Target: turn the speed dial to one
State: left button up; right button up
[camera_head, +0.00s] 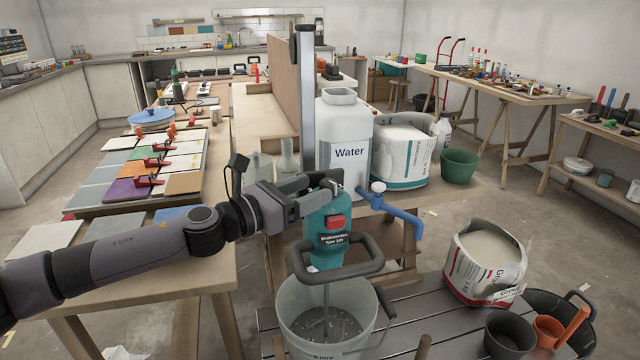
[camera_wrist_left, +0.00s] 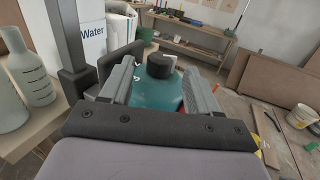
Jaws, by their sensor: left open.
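The teal mixer (camera_head: 324,238) stands upright over a bucket (camera_head: 328,310), its rod reaching down into grey material. It has a red switch (camera_head: 335,222) and a dark handle frame (camera_head: 336,258). In the left wrist view, a round black dial (camera_wrist_left: 161,65) sits on top of the teal housing (camera_wrist_left: 155,92). My left gripper (camera_head: 322,182) is at the mixer's top. Its open fingers (camera_wrist_left: 160,72) stand on either side of the dial, and I cannot tell whether they touch it. The dial's number marks are not readable. My right gripper is not in view.
A white water container (camera_head: 343,150) and a tall grey post (camera_head: 307,100) stand close behind the mixer. A blue tap (camera_head: 400,215) juts out at right. An open bag (camera_head: 485,265) and a black bucket (camera_head: 508,335) are at lower right. A tile table (camera_head: 130,215) lies left.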

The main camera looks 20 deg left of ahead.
aim_at(327, 183)
pick_arm(q)
jog(key=shift+x, duration=1.35)
jog(key=c, duration=1)
jog(key=shift+c, duration=0.2)
